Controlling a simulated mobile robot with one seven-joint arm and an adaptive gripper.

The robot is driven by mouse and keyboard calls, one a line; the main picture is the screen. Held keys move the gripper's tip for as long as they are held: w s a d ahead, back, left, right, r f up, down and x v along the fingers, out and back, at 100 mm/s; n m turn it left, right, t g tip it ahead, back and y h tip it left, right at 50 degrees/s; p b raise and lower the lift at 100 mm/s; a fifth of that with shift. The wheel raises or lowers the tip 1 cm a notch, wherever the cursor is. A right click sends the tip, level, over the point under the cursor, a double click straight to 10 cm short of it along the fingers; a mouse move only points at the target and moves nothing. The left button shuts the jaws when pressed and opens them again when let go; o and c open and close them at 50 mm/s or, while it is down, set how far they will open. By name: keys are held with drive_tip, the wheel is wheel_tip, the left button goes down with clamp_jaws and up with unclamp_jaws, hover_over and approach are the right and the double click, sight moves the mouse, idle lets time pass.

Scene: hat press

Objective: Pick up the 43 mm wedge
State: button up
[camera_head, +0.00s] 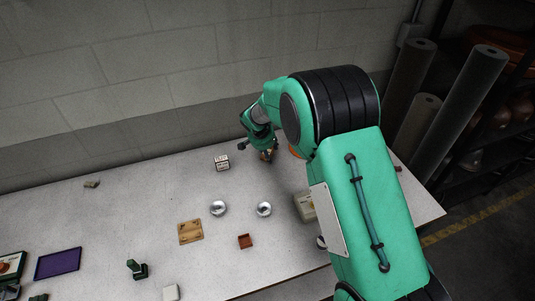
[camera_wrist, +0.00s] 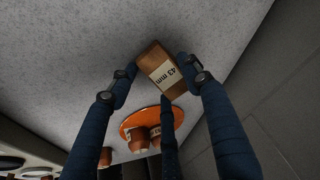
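The wedge (camera_wrist: 160,67) is a brown block with a pale label reading "43 mm", seen in the wrist view among the fingertips of my gripper (camera_wrist: 157,70). One finger is on its left, one on its right, and a third at its lower edge. The side fingertips are very close to it; I cannot tell whether they press on it. In the head view my gripper (camera_head: 263,148) is low over the back of the table, and the wedge cannot be made out there.
An orange dish (camera_wrist: 128,124) with brown labelled pieces (camera_wrist: 139,139) lies close by. On the white table (camera_head: 130,215) are a small white labelled block (camera_head: 222,162), two shiny round bowls (camera_head: 218,208), a wooden board (camera_head: 190,231) and a purple tray (camera_head: 58,263). A wall (camera_head: 130,80) stands behind.

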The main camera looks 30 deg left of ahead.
drive_tip(key=c, duration=0.5)
drive_tip(key=shift+c, duration=0.2)
drive_tip(key=shift+r, duration=0.15)
drive_tip(key=shift+r+p, duration=0.45)
drive_tip(key=shift+r, duration=1.15)
drive_tip(key=s+d, duration=0.3)
drive_tip(key=s, duration=0.1)
drive_tip(key=s+d+r, duration=0.1)
drive_tip(key=s+d, duration=0.2)
drive_tip(key=s, duration=0.1)
drive_tip(key=s+d, duration=0.4)
drive_tip(key=shift+s+r+p, duration=0.25)
drive_tip(key=shift+p, duration=0.15)
